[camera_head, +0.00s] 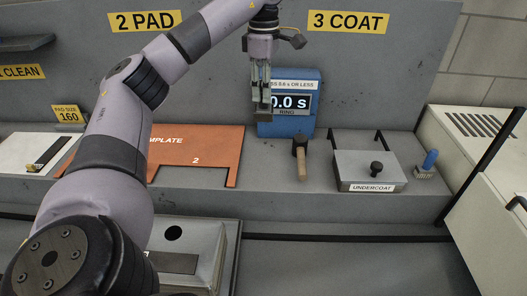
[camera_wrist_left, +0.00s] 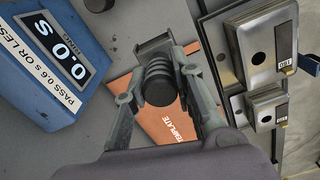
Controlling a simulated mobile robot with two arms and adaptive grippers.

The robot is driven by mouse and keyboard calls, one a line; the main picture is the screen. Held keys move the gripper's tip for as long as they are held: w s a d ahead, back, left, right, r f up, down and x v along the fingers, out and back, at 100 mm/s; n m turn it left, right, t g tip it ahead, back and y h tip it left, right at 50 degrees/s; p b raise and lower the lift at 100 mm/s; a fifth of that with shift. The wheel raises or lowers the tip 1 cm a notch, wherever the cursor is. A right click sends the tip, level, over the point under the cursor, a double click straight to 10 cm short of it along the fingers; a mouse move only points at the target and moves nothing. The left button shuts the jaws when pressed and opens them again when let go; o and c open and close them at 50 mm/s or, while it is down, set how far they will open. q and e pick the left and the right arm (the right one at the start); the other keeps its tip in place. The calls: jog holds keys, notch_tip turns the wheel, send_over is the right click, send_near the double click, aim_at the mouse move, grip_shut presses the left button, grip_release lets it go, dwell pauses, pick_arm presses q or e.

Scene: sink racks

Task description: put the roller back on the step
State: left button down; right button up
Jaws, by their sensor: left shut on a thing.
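My left gripper (camera_head: 261,96) hangs over the back of the step, in front of the blue timer (camera_head: 302,100). It is shut on a dark tool, which appears to be the roller. In the left wrist view the roller (camera_wrist_left: 158,86) shows a black, ribbed, round-ended part between the fingers, with a grey bracket-like part beyond. In the head view only a small grey-brown piece shows below the fingertips, apart from the step as far as I can see. The grey step (camera_head: 265,182) runs across the picture. My right gripper is not in view.
An orange template plate (camera_head: 205,147) lies left of the timer. A wooden-handled tool with a dark head (camera_head: 300,158), an undercoat tray (camera_head: 365,168) and a blue-handled brush (camera_head: 427,164) are to the right. Bare step shows between template and wooden-handled tool.

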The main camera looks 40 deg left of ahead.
aim_at(263, 113)
pick_arm(q)
notch_tip(263, 113, down, 7)
jog(key=b, duration=0.2)
jog(key=shift+b, duration=0.35)
notch_tip(263, 113, down, 12)
jog(key=shift+r+p, duration=0.15)
jog(key=shift+p, duration=0.4)
jog(key=shift+a+f, duration=0.1)
jog(key=shift+f, duration=0.4)
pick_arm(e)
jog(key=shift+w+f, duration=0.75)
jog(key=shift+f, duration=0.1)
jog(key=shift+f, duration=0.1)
pick_arm(q)
jog(key=c, duration=1.3)
grip_release()
jog(key=shift+f, duration=0.1)
jog(key=shift+c, duration=0.2)
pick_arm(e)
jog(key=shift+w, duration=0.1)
